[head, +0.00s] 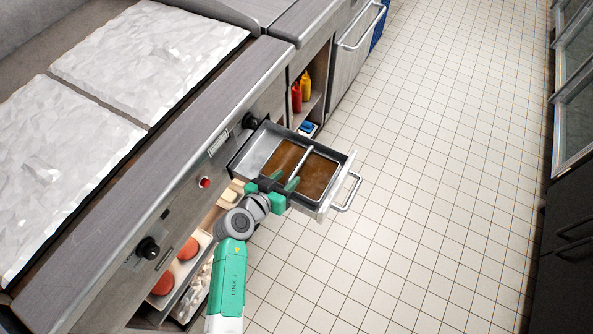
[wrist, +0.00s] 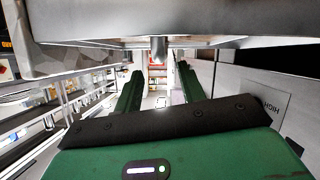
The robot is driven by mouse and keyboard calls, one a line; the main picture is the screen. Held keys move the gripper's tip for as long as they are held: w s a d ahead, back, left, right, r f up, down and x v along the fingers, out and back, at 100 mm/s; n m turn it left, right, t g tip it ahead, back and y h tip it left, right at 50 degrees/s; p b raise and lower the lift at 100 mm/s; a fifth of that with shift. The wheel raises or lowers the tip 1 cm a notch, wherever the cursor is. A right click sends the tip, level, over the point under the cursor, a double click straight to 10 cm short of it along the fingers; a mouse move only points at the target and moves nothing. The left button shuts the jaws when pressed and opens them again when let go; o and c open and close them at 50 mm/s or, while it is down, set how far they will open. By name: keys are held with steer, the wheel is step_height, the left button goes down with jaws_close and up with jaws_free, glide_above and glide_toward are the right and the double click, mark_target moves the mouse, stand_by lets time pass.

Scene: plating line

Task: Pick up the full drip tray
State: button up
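The drip tray (head: 262,140) is a rectangular metal pan, pulled out from the counter front in the head view. Brown liquid (head: 318,176) covers much of its floor. A pale bar (head: 304,160) spans the pan. My gripper (head: 286,181) is at the tray's near side, its green fingers near the near end of the bar. In the wrist view my gripper (wrist: 159,72) has its fingers apart, with nothing clamped between them. A short grey rod end (wrist: 159,48) shows beyond the gap, under a metal surface (wrist: 200,20). I cannot tell whether the fingers touch the bar.
A loop handle (head: 348,193) sticks out from the tray's front panel. Black knobs (head: 250,121) line the counter front. Red (head: 296,98) and yellow (head: 306,86) bottles stand on a shelf beyond. A lower shelf holds red round items (head: 163,284). The tiled floor (head: 430,170) is clear.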

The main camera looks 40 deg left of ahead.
mark_target(296, 167)
steer(key=shift+x, duration=0.85)
steer(key=x, duration=0.1)
steer(key=b+x, duration=0.1)
steer(key=x, duration=0.1)
steer(key=b+x, duration=0.1)
steer(key=x, duration=0.1)
steer(key=shift+a+r, duration=0.2)
steer(key=shift+a, duration=0.05)
steer(key=shift+s, duration=0.1)
steer(key=shift+c, duration=0.4)
jaws_close()
